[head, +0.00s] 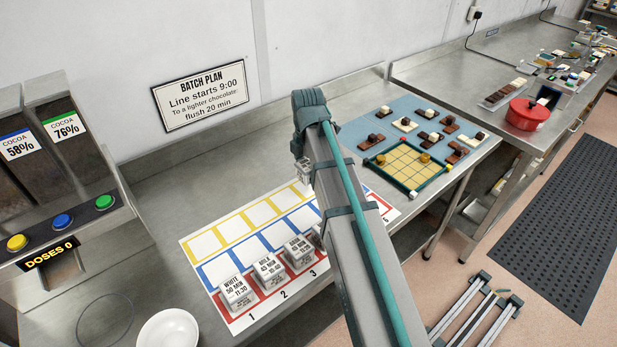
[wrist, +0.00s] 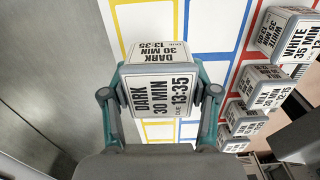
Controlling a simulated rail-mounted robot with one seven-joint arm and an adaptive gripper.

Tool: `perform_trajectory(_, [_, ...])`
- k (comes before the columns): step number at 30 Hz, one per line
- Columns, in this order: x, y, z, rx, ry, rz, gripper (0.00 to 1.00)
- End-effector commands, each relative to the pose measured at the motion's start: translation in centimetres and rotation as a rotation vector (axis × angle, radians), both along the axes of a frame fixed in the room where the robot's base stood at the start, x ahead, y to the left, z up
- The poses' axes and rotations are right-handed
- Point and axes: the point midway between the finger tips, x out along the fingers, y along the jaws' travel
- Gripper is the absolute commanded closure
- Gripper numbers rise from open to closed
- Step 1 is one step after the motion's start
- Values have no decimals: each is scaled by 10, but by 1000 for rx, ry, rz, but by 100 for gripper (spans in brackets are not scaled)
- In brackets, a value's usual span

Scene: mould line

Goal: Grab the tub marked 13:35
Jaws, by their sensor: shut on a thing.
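The tub marked 13:35 (wrist: 160,98) is a white block-shaped tub with black print reading DARK 30 MIN. In the wrist view it sits between the two fingers of my gripper (wrist: 163,88), which is shut on it from both sides. Behind it is the sheet with yellow, blue and red outlined boxes (wrist: 203,45). I cannot tell whether the tub touches the surface below. In the head view my arm covers most of the gripper and the tub.
A white bowl (head: 168,331), a cocoa dispenser (head: 62,200) and a blue mat (head: 372,130) with chocolates share the steel bench.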

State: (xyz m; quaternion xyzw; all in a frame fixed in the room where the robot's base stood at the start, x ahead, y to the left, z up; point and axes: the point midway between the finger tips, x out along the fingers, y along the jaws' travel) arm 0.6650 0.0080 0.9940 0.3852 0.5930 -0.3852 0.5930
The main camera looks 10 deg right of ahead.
Motion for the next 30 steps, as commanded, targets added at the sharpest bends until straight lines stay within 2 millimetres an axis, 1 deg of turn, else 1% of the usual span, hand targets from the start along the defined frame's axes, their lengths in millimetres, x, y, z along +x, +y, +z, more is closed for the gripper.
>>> perform_trajectory(1, [-11,3,8,0,-4,1,79])
perform_trajectory(5, [-30,9,33,0,-4,1,79])
perform_trajectory(6, [-43,13,34,1,-4,2,79])
perform_trajectory(9, [-64,20,45,1,-4,2,79])
perform_trajectory(15, [-94,31,61,0,-2,1,79])
perform_trajectory(21, [-108,35,73,0,-1,0,79])
perform_trajectory(30, [-110,36,107,0,0,0,79])
